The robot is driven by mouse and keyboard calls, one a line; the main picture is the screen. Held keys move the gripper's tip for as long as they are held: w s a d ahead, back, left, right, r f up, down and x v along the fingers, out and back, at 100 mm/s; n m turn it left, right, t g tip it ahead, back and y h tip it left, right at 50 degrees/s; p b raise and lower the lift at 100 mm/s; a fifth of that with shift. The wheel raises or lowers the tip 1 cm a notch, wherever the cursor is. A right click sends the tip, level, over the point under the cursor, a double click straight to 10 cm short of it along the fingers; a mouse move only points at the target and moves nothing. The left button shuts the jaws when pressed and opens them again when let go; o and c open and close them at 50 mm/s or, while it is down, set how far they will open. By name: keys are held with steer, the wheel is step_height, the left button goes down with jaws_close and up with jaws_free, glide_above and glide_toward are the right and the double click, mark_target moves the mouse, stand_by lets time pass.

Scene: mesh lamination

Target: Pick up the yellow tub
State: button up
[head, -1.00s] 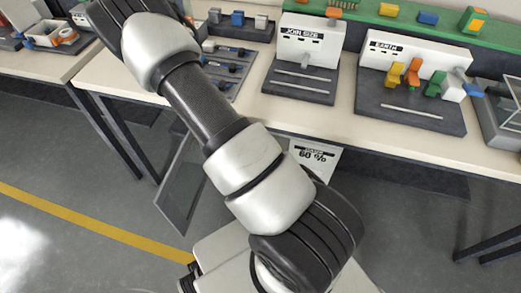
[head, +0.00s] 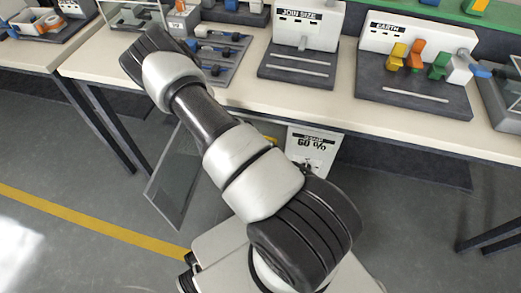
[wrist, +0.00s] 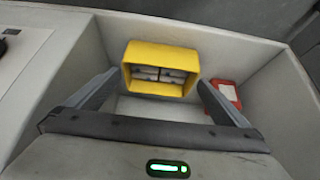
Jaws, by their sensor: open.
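The yellow tub (wrist: 161,69) is in the wrist view, standing in a grey bin (wrist: 262,53) near its far wall. It is open toward the camera, with pale and dark items inside. My gripper (wrist: 157,78) is open, its two dark fingers spread to the left and right of the tub. They frame the tub in the picture; I cannot tell how far short of it they are or whether they touch it. The head view does not show my gripper, and I cannot make out the tub there.
A red object (wrist: 227,95) lies in the bin right of the tub, close to the right finger. The bin walls rise around both.

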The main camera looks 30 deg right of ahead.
steer(key=b+x, duration=0.1)
steer(key=x, duration=0.4)
steer(key=shift+w+d+r+b, duration=0.15)
steer(key=shift+b, duration=0.25)
steer(key=c, duration=0.8)
steer(key=shift+r, duration=0.1)
